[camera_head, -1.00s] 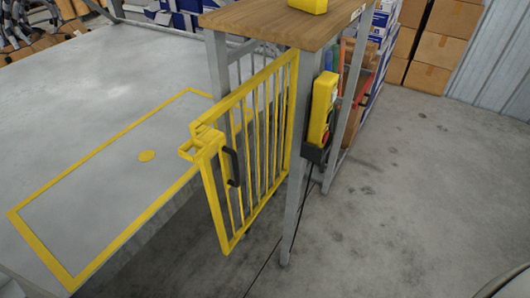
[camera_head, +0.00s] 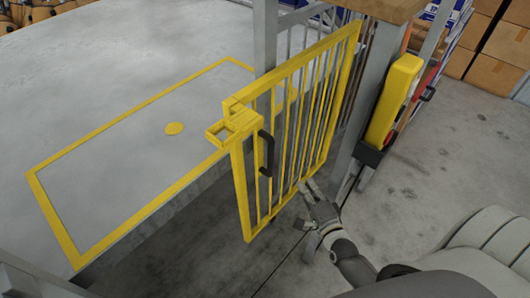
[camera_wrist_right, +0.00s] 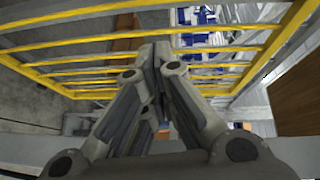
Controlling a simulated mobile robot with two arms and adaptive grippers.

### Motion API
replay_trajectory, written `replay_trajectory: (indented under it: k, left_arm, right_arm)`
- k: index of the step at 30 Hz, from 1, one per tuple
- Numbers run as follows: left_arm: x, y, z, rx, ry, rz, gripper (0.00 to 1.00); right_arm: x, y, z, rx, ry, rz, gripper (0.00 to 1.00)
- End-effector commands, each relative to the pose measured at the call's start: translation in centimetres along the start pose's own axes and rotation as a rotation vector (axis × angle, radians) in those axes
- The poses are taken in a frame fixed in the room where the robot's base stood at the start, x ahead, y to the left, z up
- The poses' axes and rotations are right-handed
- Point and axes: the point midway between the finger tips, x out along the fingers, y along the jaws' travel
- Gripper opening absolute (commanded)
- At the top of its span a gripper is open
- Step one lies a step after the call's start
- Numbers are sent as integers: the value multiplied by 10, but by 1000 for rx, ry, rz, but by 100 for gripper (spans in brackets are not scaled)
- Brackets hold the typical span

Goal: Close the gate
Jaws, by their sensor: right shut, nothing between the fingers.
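The yellow barred gate (camera_head: 297,128) stands swung open, hinged at the grey post (camera_head: 372,100) on its right. Its free end with a yellow latch block (camera_head: 233,124) and a black handle (camera_head: 266,153) points toward the near left, by the platform edge. My right gripper (camera_head: 306,190) is low in front of the gate's lower bars, near its hinge side. In the right wrist view the gripper (camera_wrist_right: 158,52) is shut and empty, with the gate's yellow bars (camera_wrist_right: 75,72) just beyond its tips. Whether it touches them I cannot tell. My left gripper is not in view.
A grey platform (camera_head: 120,110) with a yellow floor outline lies left. A yellow control box (camera_head: 395,100) hangs on the post under a wooden top (camera_head: 385,8). Cardboard boxes (camera_head: 500,50) stand at the back right. The concrete floor at right is clear.

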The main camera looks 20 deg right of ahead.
Motion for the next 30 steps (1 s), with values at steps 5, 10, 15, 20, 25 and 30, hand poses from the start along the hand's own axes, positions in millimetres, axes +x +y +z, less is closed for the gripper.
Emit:
replay_trajectory:
  k: [5,10,15,20,25,30]
  left_arm:
    - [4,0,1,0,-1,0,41]
    - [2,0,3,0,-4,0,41]
    - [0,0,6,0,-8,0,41]
    - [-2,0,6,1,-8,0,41]
    - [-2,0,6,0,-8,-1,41]
    - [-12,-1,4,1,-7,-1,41]
  right_arm:
    - [4,-30,-9,103,21,-82,0]
    - [19,-34,-10,107,22,-86,0]
    - [48,-37,-11,106,22,-87,0]
    - [76,-39,-12,104,21,-85,0]
    - [104,-40,-12,103,22,-84,0]
    - [95,-42,12,108,21,-79,0]
